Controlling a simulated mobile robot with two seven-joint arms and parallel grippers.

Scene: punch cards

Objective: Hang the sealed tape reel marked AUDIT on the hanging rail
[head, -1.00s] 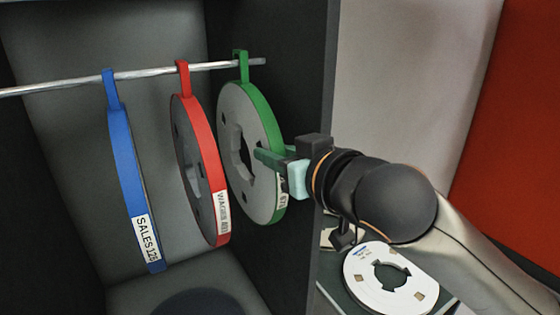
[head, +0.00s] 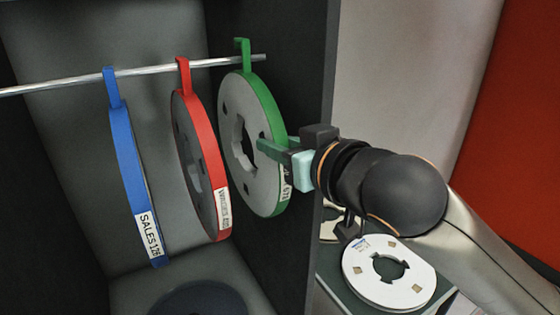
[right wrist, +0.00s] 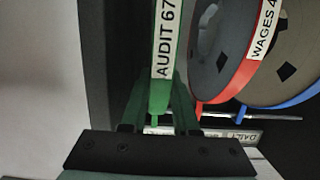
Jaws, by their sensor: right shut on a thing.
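The AUDIT reel (head: 264,188) has a green rim and a grey face. Its white label reads AUDIT in the right wrist view (right wrist: 165,38). My right gripper (head: 272,152) is shut on its rim from the right; the fingers also show in the right wrist view (right wrist: 160,105). The reel hangs upright, with its green hook at the rail's right end. The hook's top stands above the hanging rail (head: 150,71); I cannot tell whether it touches the rail. My left gripper is not in view.
A blue SALES reel (head: 128,170) and a red WAGES reel (head: 207,150) hang on the rail to the left. The dark cabinet wall (head: 300,70) is close behind the green reel. A white reel (head: 360,285) lies on a surface at the lower right.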

